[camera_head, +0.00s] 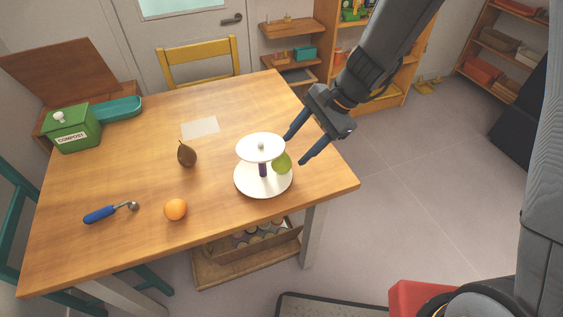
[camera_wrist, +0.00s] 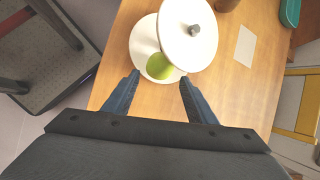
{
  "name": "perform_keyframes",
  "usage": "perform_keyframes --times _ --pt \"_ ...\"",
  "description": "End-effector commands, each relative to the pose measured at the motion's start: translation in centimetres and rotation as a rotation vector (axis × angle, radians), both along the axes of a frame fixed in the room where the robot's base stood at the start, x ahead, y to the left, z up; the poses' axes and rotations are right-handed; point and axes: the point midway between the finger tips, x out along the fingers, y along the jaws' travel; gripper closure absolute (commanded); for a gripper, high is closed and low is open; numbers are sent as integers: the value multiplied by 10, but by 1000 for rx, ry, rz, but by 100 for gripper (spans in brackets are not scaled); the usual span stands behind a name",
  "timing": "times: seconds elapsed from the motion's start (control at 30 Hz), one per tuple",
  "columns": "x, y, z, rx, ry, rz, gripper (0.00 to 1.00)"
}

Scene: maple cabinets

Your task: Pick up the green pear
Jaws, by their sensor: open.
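The green pear (camera_head: 282,163) is on the lower plate of a white two-tier stand (camera_head: 263,184), on its right side. The upper tier (camera_head: 261,147) partly covers it. In the wrist view the pear (camera_wrist: 159,67) lies ahead of my gripper, between the lines of the two fingers, with the stand's upper plate (camera_wrist: 188,36) overhanging it. My gripper (camera_head: 296,148) is open and empty, at the right of the stand and apart from the pear. In the wrist view its fingertips (camera_wrist: 160,78) show on either side of the pear's near edge.
A brown pear (camera_head: 187,155), an orange (camera_head: 176,209) and a blue-handled scoop (camera_head: 108,212) lie on the wooden table (camera_head: 130,172) left of the stand. A green compost box (camera_head: 73,129) and teal tray (camera_head: 116,109) stand at the far left. The table's right end is clear.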

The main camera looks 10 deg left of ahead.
Motion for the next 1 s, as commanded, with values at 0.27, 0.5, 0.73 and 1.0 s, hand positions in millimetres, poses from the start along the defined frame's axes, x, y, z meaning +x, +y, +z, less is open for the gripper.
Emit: perform_keyframes --times 0.27,0.5,0.73,1.0 --pt "-4 10 -17 -1 0 3 48" --pt "-12 27 -44 -3 1 2 48" --pt "-12 33 -55 -2 -2 2 48" --pt "-12 33 -55 -3 -2 1 64"
